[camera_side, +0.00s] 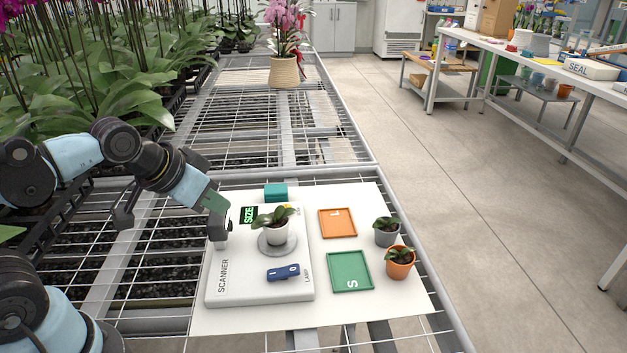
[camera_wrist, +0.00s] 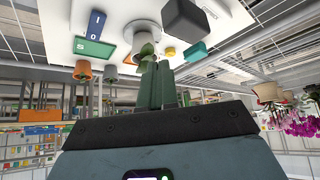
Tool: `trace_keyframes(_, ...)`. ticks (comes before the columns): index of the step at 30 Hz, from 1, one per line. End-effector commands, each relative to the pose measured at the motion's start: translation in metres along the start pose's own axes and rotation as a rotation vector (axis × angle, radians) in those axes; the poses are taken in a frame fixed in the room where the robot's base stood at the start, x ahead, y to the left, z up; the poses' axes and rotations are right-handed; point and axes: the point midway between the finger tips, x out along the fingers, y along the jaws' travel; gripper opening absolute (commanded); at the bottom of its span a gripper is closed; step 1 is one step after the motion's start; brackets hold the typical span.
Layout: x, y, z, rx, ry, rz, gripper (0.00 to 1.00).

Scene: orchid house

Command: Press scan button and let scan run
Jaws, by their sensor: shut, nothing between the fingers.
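The white scanner (camera_side: 235,288) lies on a white sheet. A potted plant (camera_side: 277,232) stands on its round grey plate (camera_side: 263,247); its pot also shows in the wrist view (camera_wrist: 148,34). A dark display (camera_side: 249,215) reads SIZE in green. A blue rocker switch (camera_side: 283,272) marked I and O sits beside the word LAMP. A small yellow round part (camera_wrist: 169,52) shows in the wrist view; I cannot tell if it is the scan button.
A teal block (camera_side: 276,193) stands behind the plant. Right of the scanner lie an orange tray (camera_side: 338,223) marked L and a green tray (camera_side: 349,272) marked S. A grey pot (camera_side: 386,237) and an orange pot (camera_side: 399,268) with plants stand beyond them.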

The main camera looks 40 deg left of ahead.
Motion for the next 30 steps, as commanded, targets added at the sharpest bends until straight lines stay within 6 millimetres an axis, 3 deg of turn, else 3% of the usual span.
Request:
trace_keyframes(5,0.003,-0.001,-0.013,-0.053,0.013,0.004,0.0)
trace_keyframes(11,0.016,-0.002,-0.047,-0.206,0.047,0.022,0.0)
trace_keyframes(21,0.057,-0.009,-0.105,-0.506,0.11,0.065,0.0)
trace_keyframes(30,0.09,-0.016,-0.135,-0.697,0.146,0.099,0.0)
